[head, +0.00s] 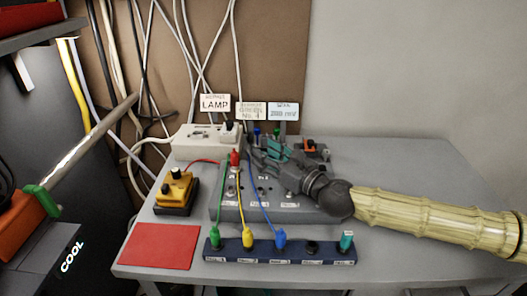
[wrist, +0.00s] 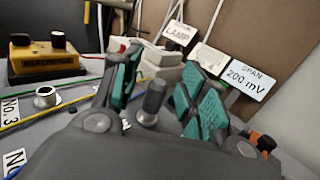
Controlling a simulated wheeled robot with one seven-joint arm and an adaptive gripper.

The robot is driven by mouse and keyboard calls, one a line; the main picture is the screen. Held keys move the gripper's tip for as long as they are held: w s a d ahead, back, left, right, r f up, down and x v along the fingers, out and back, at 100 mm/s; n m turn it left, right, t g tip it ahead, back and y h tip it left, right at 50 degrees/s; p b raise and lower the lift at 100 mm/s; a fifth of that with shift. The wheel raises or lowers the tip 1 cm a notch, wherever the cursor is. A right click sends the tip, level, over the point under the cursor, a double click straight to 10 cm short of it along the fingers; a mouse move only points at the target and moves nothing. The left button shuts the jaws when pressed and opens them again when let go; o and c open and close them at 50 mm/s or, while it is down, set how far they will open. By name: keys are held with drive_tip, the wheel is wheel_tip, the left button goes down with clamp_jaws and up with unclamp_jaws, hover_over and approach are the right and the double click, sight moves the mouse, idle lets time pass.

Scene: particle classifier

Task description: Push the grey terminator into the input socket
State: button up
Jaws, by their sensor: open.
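A dark grey cylinder with a paler collar at its base, which looks like the grey terminator (wrist: 153,97), stands upright between my fingers in the wrist view. My gripper (wrist: 163,76) is open, with a green-padded finger on either side of it and gaps showing. In the head view my gripper (head: 275,157) is over the back right of the grey sloped box (head: 229,206) and hides the terminator there. I cannot tell how deep the terminator sits or read the input socket's label. A bare silver socket (wrist: 47,96) by the "No.3" label is to the left.
A navy strip (head: 225,252) with colored plugs lies in front, linked by green, yellow and blue cords to the box. A yellow "REFERENCE" unit (head: 175,188), red mat (head: 160,246) and cream box (head: 196,142) are left. The table's right (head: 440,165) is clear beyond my arm.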

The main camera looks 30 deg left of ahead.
drive_tip(key=v, duration=1)
drive_tip(key=shift+d, duration=0.2)
